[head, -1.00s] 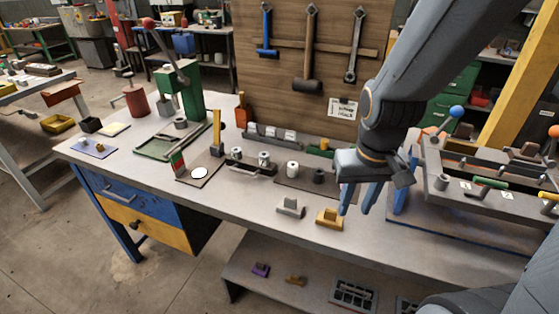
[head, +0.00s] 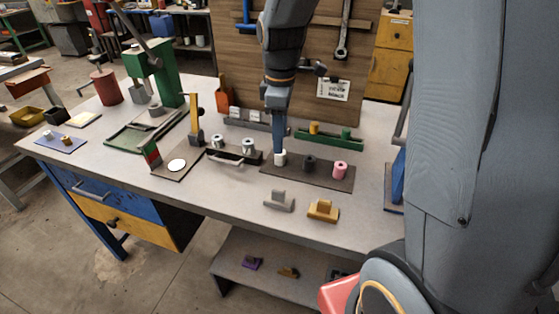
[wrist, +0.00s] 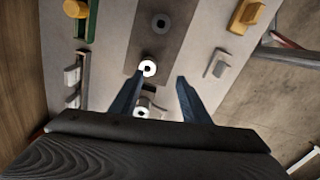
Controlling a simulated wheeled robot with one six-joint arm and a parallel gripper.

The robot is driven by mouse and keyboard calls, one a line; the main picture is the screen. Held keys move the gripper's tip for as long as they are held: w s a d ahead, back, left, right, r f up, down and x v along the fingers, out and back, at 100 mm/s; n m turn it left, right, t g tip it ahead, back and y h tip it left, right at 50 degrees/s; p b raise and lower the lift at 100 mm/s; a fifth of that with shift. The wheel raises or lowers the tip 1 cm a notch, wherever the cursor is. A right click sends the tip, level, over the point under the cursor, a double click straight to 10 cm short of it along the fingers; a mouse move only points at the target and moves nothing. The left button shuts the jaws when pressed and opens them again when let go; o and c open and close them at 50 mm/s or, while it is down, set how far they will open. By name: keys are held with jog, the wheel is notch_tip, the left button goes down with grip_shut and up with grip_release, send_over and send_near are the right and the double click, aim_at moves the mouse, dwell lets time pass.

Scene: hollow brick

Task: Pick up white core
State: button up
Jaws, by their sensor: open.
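The white core (head: 280,160) is a small upright hollow cylinder at the left end of a dark mat (head: 325,179) on the bench. In the wrist view the white core (wrist: 147,68) shows its round top with a dark hole. My gripper (head: 278,148) points down just above or around it in the head view, its fingers lined up one behind the other. In the wrist view my gripper (wrist: 160,82) is open, and the core lies just beyond the fingertips, nearer the left finger. I cannot tell whether they touch.
A dark core (head: 310,163) and a pink core (head: 340,170) stand right of it on the mat. A green rack (head: 331,138) is behind; grey (head: 278,201) and yellow (head: 323,210) blocks are in front.

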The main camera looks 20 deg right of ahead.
aim_at(280, 157)
jog(key=shift+w+a+f+n, duration=0.1)
jog(key=shift+w+f+n, duration=0.05)
jog(key=shift+w+n, duration=0.9)
jog(key=shift+w+f, duration=0.2)
notch_tip(280, 157, down, 2)
jog(key=shift+f+n, duration=0.15)
jog(key=shift+n, duration=0.1)
jog(key=f, duration=0.2)
jog(key=d+f+p, duration=0.1)
jog(key=f, duration=0.1)
jog(key=shift+s, duration=0.15)
jog(key=shift+f+p, duration=0.35)
jog(key=shift+f, duration=0.2)
jog(key=c, duration=1)
